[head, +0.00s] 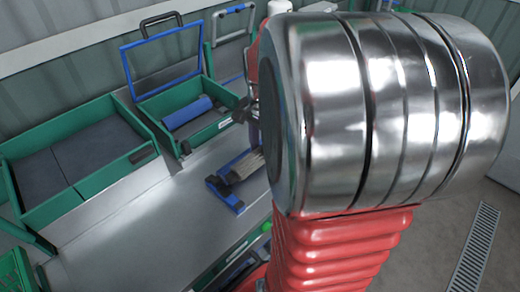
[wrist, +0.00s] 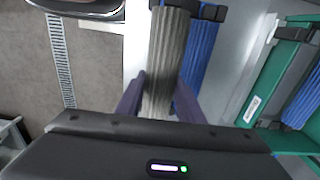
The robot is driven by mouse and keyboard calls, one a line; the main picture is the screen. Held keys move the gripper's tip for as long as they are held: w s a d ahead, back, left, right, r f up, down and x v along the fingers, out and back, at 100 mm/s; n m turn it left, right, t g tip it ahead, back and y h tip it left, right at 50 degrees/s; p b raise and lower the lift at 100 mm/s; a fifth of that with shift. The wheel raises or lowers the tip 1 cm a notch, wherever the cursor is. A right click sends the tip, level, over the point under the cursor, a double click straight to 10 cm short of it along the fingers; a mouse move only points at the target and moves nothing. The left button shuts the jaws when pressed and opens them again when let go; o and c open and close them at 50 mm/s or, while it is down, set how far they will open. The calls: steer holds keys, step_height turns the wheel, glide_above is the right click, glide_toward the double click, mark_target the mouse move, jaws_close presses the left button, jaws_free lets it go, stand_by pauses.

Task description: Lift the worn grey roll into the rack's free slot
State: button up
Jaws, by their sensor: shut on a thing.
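The worn grey roll (wrist: 168,58) is ribbed and lies lengthwise between the two purple fingers of my gripper (wrist: 158,88) in the wrist view. The fingers are shut on it; its near end runs down to the gripper body. A blue ribbed roll (wrist: 200,52) lies close beside it on the right, with black brackets at the far ends. In the head view the grey roll (head: 247,166) shows partly beside blue, dark-ended parts (head: 228,186) on the bench. My arm's metal joint hides the gripper's fingers and the rest there. I cannot make out a free slot.
A green tray (head: 141,152) with dark grey pads stands on the grey bench (head: 130,225) at left. A green box (head: 147,105) with a raised blue-framed lid holds another blue roll (head: 187,112). Bare bench lies in front of them. A floor drain (head: 474,248) runs at right.

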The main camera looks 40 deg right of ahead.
steer(key=shift+f, duration=0.15)
steer(key=shift+f, duration=3.7)
steer(key=shift+f, duration=0.45)
steer(key=o, duration=1.3)
steer(key=shift+c, duration=0.2)
steer(key=shift+c, duration=0.2)
steer(key=c, duration=0.3)
steer(key=shift+r, duration=0.1)
